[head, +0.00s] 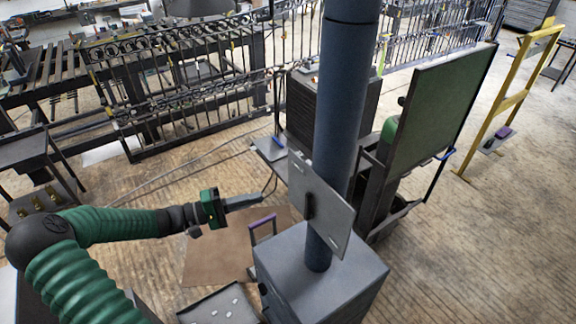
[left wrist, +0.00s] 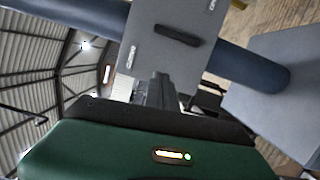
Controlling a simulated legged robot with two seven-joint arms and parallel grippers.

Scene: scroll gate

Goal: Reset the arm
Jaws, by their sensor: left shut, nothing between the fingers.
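My left arm is green and comes in from the left in the head view. Its gripper (head: 243,201) is shut and empty, held out in the air to the left of a grey panel with a dark handle (head: 322,212). The panel sits on a thick blue column (head: 345,100). In the left wrist view the shut gripper (left wrist: 155,85) points toward the panel (left wrist: 172,30), and its dark handle shows beyond the fingers. I cannot tell the exact gap, but the fingers look apart from the handle. My right gripper is in neither view.
The column stands on a grey box (head: 330,285). A brown mat (head: 215,262) lies on the wooden floor below my left gripper, with a grey tray (head: 222,305) in front. A green board (head: 445,110) and a yellow frame (head: 507,100) stand right. Black metal railings (head: 180,80) run behind.

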